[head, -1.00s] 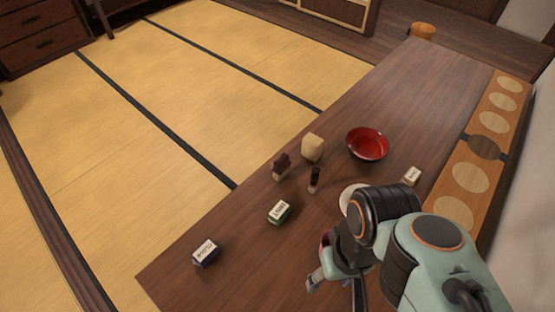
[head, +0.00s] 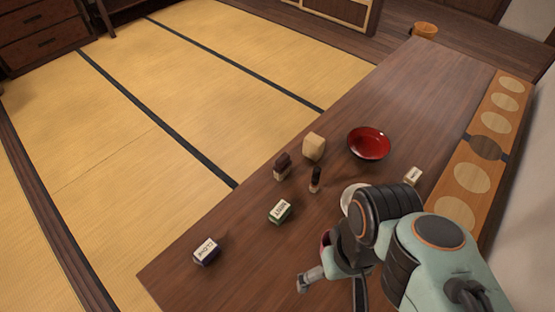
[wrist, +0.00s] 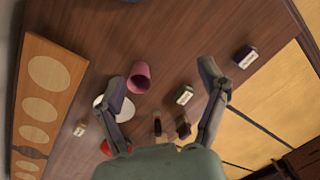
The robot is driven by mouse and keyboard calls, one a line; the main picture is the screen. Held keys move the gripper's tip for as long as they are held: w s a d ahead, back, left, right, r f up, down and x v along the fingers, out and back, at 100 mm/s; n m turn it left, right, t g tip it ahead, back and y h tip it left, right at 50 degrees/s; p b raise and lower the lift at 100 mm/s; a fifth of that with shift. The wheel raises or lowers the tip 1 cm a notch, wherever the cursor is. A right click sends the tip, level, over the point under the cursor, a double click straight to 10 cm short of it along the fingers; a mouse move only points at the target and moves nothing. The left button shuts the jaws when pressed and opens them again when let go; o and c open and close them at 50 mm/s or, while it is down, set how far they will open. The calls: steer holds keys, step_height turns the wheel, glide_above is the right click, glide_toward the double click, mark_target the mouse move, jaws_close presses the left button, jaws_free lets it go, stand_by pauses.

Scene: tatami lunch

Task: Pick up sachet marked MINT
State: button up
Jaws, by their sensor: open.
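The sachet with a green base and a white label that appears to read MINT (head: 279,211) lies on the dark wooden table, left of my gripper. It also shows in the wrist view (wrist: 183,95), between the open fingers and nearer the right one. My gripper (wrist: 163,74) is open and empty. In the head view my gripper (head: 332,288) is above the table, below and right of the green sachet, partly hidden by my arm. A dark purple sachet (head: 206,251) with a different label lies further left. A pale sachet (head: 413,176) lies on the right; its label is too small to read.
A red bowl (head: 369,143), a beige block (head: 313,147), a brown item (head: 282,166) and a small dark bottle (head: 315,180) stand behind the green sachet. A pink cup (wrist: 139,77) and a white plate (wrist: 113,107) are near my left finger. The table's front-left area is clear.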

steer(key=w+r+n+t, duration=0.3)
steer(key=w+n+t, duration=0.1)
steer(key=w+n, duration=0.75)
steer(key=n+g, duration=0.4)
steer(key=n, duration=1.1)
glide_above(280, 209)
steer(key=shift+h, duration=0.4)
step_height(280, 209, down, 21)
steer(key=shift+d, duration=0.1)
step_height(280, 209, down, 6)
steer(key=shift+f, duration=0.25)
